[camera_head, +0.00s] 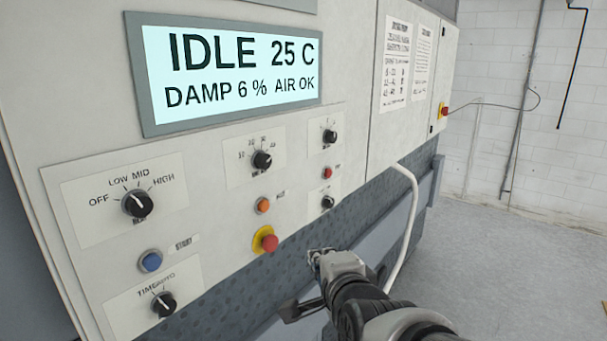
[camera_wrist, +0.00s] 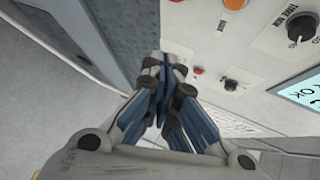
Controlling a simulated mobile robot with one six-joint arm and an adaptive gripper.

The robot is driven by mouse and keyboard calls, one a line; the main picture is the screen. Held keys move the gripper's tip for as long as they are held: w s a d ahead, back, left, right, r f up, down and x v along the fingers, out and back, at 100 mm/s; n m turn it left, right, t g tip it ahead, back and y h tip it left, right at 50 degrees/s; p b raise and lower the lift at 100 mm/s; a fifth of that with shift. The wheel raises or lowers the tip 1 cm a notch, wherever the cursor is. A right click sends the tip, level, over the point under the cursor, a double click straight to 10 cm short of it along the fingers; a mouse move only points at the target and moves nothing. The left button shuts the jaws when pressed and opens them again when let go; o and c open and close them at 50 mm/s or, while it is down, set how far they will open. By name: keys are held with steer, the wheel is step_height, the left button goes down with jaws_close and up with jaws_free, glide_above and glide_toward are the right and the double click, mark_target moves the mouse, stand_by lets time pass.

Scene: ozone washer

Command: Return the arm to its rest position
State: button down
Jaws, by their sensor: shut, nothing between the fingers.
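My gripper (camera_wrist: 168,75) is shut and empty, its blue-padded fingers together in the wrist view. In the head view my gripper (camera_head: 318,258) is at the lower middle, by the lower edge of the light control panel (camera_head: 210,200) and below the red mushroom button (camera_head: 269,243). The arm reaches in from the bottom right. I cannot tell from these views whether the fingertips touch the machine. The display (camera_head: 235,75) reads IDLE 25 C, DAMP 6 %, AIR OK.
The panel carries a LOW/MID/HIGH knob (camera_head: 137,203), a blue START button (camera_head: 150,262), an orange button (camera_head: 263,205) and several smaller controls. A white hose (camera_head: 413,215) curves down right of the arm. Open grey floor (camera_head: 500,270) lies at the right.

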steer(key=s+d+f+n+g+h, duration=0.1)
steer(key=s+d+f+n+g, duration=0.1)
steer(key=s+n, duration=0.3)
steer(key=s+d+f+n+g, duration=0.3)
steer(key=s+d+n+g, duration=0.1)
steer(key=s, duration=0.8)
steer(key=s+d+f+n+g+h, duration=0.1)
steer(key=s+d+f+n+g, duration=0.2)
steer(key=s+n, duration=0.3)
steer(key=s+d, duration=0.1)
steer(key=s, duration=0.2)
steer(key=shift+s+d+f+n+h, duration=0.2)
steer(key=shift+d+f+n+h, duration=0.1)
steer(key=shift+d, duration=0.1)
steer(key=shift+a, duration=0.1)
